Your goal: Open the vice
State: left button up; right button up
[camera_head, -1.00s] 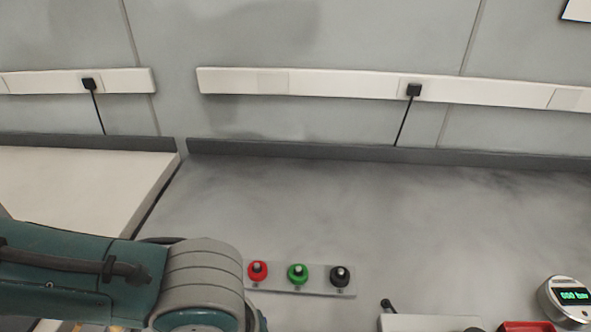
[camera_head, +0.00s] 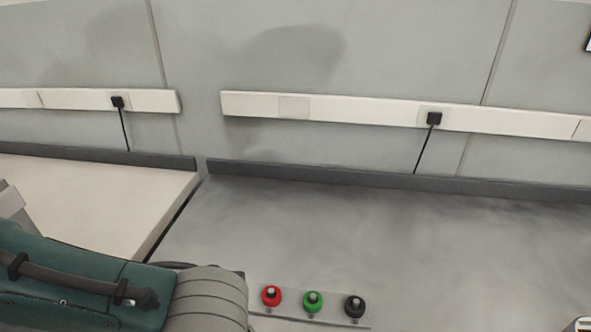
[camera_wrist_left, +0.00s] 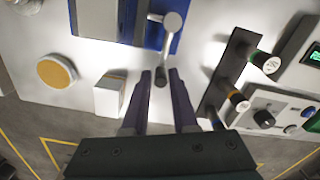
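The vice shows at the top of the left wrist view, with a blue body (camera_wrist_left: 153,36) cut off by the frame edge. Its handle has a round grey hub (camera_wrist_left: 172,22) and a short black grip (camera_wrist_left: 160,77) pointing toward me. My left gripper (camera_wrist_left: 160,73) is open, its two dark fingers on either side of the black grip, with a small gap showing on each side. In the head view the vice and both grippers are out of sight; only my left arm shows at lower left.
In the left wrist view a dark bar (camera_wrist_left: 219,84) with several posts stands right of the fingers. A white block (camera_wrist_left: 108,99) and a round yellow-topped piece (camera_wrist_left: 57,72) lie left. Red (camera_head: 271,295), green (camera_head: 313,301) and black (camera_head: 354,306) knobs sit beside my arm.

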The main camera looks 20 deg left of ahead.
pick_arm(q)
jog(key=o, duration=0.3)
notch_tip(320, 180, up, 10)
jog(key=p, duration=0.2)
dwell(0.4)
